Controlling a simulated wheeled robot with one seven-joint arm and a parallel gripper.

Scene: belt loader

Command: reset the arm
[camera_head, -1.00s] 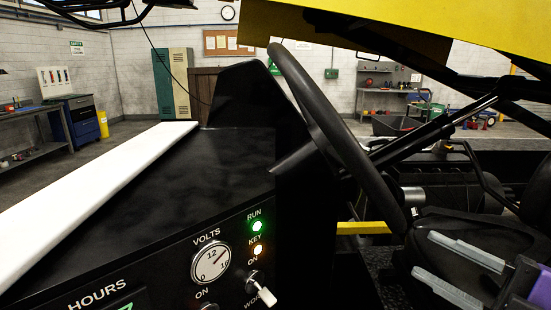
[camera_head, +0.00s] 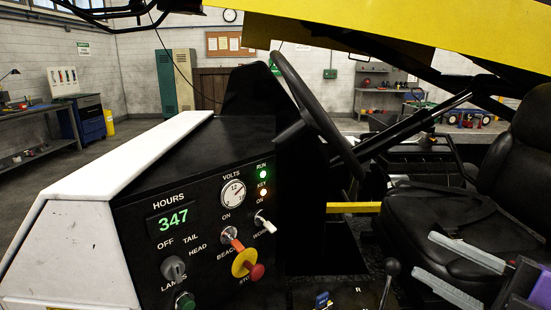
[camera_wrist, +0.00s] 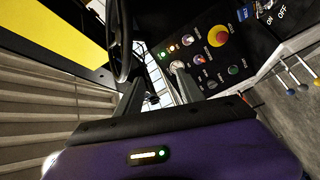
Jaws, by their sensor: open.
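My gripper (camera_head: 424,254) is at the lower right of the head view, in front of the black seat (camera_head: 425,212). Its two grey fingers are apart with nothing between them, and its purple body is cut off by the picture edge. In the wrist view my gripper (camera_wrist: 157,75) also shows open, its fingers pointing towards the black control panel (camera_wrist: 222,62). The panel also shows in the head view (camera_head: 140,235), to the left of the gripper and apart from it.
The panel carries a red stop button (camera_head: 257,271) on yellow, an orange-handled switch (camera_head: 236,244) and a lamps knob (camera_head: 173,268). A steering wheel (camera_head: 300,95) rises beyond it. A yellow bar (camera_head: 350,207) crosses beside the seat, and a black-knobbed lever (camera_head: 392,267) stands below.

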